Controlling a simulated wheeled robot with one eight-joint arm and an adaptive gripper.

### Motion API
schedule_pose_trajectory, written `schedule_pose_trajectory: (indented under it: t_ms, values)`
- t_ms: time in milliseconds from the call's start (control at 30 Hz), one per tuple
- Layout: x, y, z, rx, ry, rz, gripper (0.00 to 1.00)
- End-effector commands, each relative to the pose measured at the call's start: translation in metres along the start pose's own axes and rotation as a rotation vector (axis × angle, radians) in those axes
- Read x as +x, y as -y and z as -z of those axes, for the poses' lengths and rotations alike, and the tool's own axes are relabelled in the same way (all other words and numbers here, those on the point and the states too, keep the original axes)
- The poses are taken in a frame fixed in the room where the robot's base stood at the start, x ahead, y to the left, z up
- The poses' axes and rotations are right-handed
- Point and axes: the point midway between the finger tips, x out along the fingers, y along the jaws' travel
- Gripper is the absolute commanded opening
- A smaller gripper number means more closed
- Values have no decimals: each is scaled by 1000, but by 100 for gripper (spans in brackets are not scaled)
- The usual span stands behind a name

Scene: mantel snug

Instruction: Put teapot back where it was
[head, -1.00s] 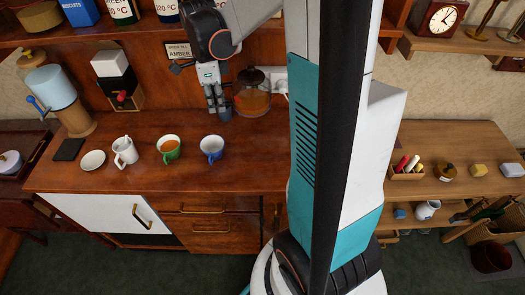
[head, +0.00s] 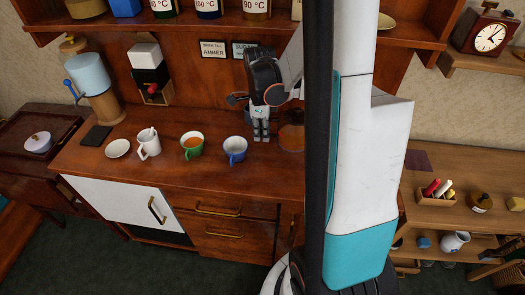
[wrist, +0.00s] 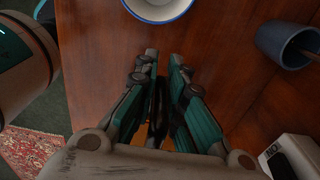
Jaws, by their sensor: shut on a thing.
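The teapot (head: 291,137) is round clear glass with amber tea, over the wooden counter (head: 190,180). It is partly hidden by my arm in the head view, to the right of the blue cup. My gripper (head: 261,137) is at its left side. In the wrist view, my gripper (wrist: 165,65) is shut on a dark strip that looks like the teapot's handle, with a little amber showing below. Most of the teapot is hidden there behind my gripper. I cannot tell whether its base touches the counter.
The blue cup (head: 235,148), green cup of tea (head: 191,145), white mug (head: 149,142) and saucer (head: 118,148) stand along the counter left of my gripper. In the wrist view, a blue-grey pot (wrist: 272,40) with a stick and a white box (wrist: 290,154) are at right.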

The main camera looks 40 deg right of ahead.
Motion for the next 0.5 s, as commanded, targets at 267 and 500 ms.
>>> schedule_pose_trajectory:
  t_ms: [267, 500]
  values:
    - [30, 0, -1, 0, -1, 0, 0]
    - [52, 0, -1, 0, -1, 0, 0]
